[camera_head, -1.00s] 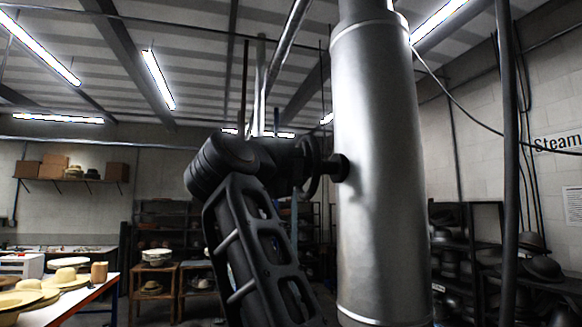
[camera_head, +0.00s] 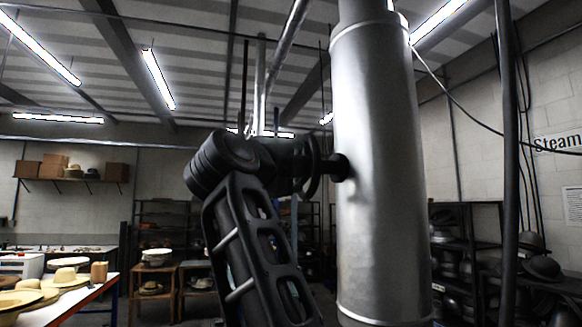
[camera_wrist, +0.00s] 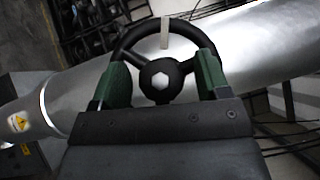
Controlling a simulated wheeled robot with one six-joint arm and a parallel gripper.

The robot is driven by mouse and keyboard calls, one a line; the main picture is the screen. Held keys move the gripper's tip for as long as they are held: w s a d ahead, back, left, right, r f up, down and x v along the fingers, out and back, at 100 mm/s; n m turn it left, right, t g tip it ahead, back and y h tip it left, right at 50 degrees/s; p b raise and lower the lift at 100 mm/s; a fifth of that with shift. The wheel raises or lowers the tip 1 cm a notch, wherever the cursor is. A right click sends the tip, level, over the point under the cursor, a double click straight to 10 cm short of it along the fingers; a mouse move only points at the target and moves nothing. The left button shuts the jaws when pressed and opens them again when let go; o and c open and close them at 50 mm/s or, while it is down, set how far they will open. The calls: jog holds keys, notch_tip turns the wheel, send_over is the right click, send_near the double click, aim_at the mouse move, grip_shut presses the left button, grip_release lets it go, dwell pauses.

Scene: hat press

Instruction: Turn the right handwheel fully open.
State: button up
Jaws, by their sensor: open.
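The handwheel (camera_wrist: 180,27) is black, with a round hub (camera_wrist: 161,82), spokes and a pale mark on its rim at the top of the wrist view. My gripper (camera_wrist: 161,78) has two green-padded fingers, one on each side of the wheel, standing apart with the hub between them. The fingers overlap the rim at left and right; I cannot tell if they touch it. In the head view the handwheel (camera_head: 313,168) is seen nearly edge-on, on a short stem from the silver cylinder (camera_head: 380,180). My arm hides part of the wheel there, and my fingers are hard to make out.
The large silver cylinder stands just right of the wheel, with a dark vertical pipe (camera_head: 509,160) further right. A table with straw hats (camera_head: 65,276) is at lower left. Dark shelves with hats (camera_head: 470,250) stand behind at right.

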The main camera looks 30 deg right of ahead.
jog(key=b+v, duration=0.1)
jog(key=v, duration=1.3)
jog(key=shift+b, duration=0.4)
jog(key=shift+d, duration=0.1)
